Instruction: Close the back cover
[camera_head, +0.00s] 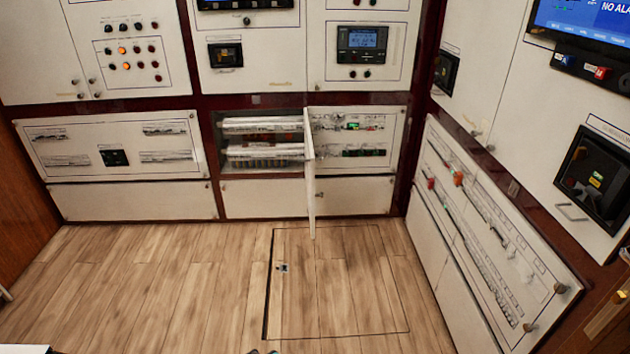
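The back cover is most likely the white panel (309,185) on the lower back wall. It stands open, seen almost edge-on, sticking out toward me from the right side of its opening. The opening (262,162) to its left shows rows of breakers and coloured terminals inside. Two small dark tips at the bottom edge of the picture look like my gripper (263,351). They are low in front, well apart from the panel. Most of the gripper is cut off, and I see nothing held.
Closed breaker panels stand at the left (115,147) and along the right wall (480,235). A floor hatch (335,290) lies flush in the wooden floor (170,290) before the open panel. The floor is clear.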

